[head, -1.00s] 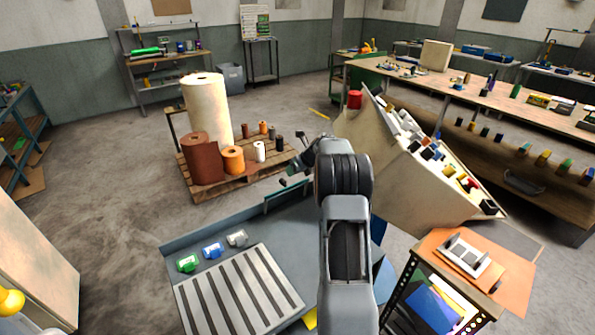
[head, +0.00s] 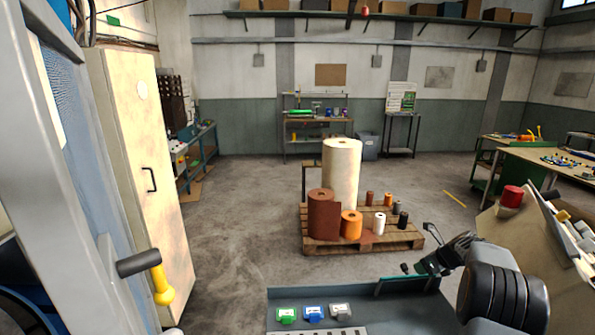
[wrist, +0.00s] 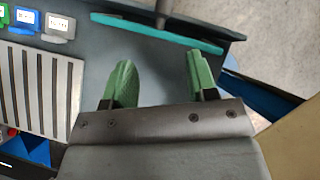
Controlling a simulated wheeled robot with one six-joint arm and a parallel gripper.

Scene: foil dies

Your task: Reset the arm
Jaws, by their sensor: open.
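My gripper (wrist: 160,85) shows in the wrist view with its two green fingers spread apart and nothing between them. It hangs above the grey-blue bench top (wrist: 100,80). In the head view my gripper (head: 428,262) is at the end of my dark arm at lower right, small and partly hidden by the wrist. The green, blue and white labelled pieces (head: 313,312) sit in a row on the bench, left of the gripper and apart from it. In the wrist view, the blue piece (wrist: 25,18) and the white piece (wrist: 59,27) are at upper left.
A slotted metal plate (wrist: 40,85) lies left of the gripper. A pallet (head: 335,245) with several rolls stands on the floor beyond the bench. A tilted bin rack (head: 535,225) is at right. A beige cabinet (head: 140,180) and a yellow-tipped lever (head: 162,285) are at left.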

